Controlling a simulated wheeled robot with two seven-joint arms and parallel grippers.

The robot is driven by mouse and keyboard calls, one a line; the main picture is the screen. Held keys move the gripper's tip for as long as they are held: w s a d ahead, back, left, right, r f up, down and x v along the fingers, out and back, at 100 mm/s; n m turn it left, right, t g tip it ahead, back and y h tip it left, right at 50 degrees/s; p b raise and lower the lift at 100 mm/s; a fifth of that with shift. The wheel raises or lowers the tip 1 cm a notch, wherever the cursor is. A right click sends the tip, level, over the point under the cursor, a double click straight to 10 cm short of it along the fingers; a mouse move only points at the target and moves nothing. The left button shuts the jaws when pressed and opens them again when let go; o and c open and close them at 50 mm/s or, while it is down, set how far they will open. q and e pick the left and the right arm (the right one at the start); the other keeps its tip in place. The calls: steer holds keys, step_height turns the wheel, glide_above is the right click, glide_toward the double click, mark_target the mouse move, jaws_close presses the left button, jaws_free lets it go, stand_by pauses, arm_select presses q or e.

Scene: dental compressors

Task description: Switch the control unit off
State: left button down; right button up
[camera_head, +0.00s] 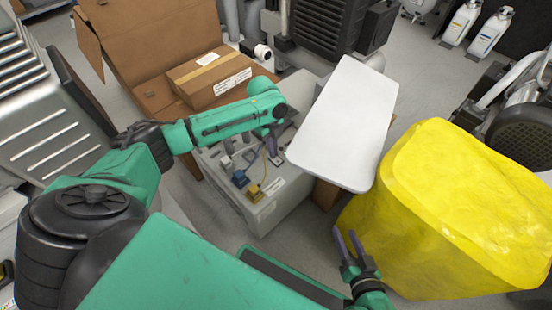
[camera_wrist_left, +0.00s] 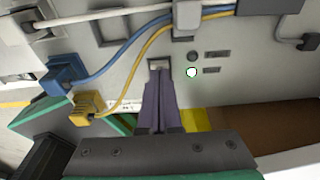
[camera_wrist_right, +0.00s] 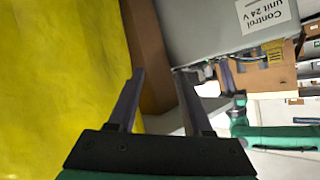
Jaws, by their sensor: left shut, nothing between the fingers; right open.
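The control unit (camera_head: 262,208) is a grey box with blue and yellow plugs on its top panel. Its label reads "Control unit 24 V" in the right wrist view (camera_wrist_right: 266,14). My left gripper (camera_head: 274,154) is shut and empty, its fingertips down at the panel. In the left wrist view the fingertips (camera_wrist_left: 160,74) are right at a small rectangular switch (camera_wrist_left: 159,63), partly hiding it; contact and switch position are unclear. A pale greenish-white indicator (camera_wrist_left: 191,72) and a dark round one (camera_wrist_left: 192,56) sit beside it. My right gripper (camera_head: 352,245) is open and empty, low beside the yellow object.
A white board (camera_head: 345,120) overhangs the unit's right side. A large yellow wrapped object (camera_head: 460,210) stands at the right. A cardboard box (camera_head: 212,78) lies behind the unit. Blue and yellow cables (camera_wrist_left: 137,40) run across the panel near the left fingers.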

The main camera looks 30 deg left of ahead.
arm_select(q)
steer(key=shift+f, duration=0.4)
arm_select(e)
steer(key=shift+f, duration=0.2)
arm_select(q)
steer(key=shift+r, duration=0.25)
step_height(320, 180, up, 2)
steer(key=p, duration=0.3)
steer(key=shift+r, duration=0.15)
steer(key=shift+r+p, duration=0.4)
steer(key=shift+p, duration=0.1)
steer(key=shift+r+p, duration=0.7)
steer(key=shift+p, duration=0.15)
steer(key=shift+r+p, duration=0.25)
steer(key=shift+p, duration=0.05)
steer(key=shift+r+p, duration=0.75)
steer(key=shift+p, duration=0.15)
arm_select(e)
steer(key=s+d+r+g+h, duration=0.4)
steer(key=d+r+g, duration=0.4)
steer(key=d, duration=0.4)
steer(key=shift+s+d+r+h, duration=0.4)
steer(key=shift+r+h, duration=0.2)
steer(key=shift+r, duration=0.25)
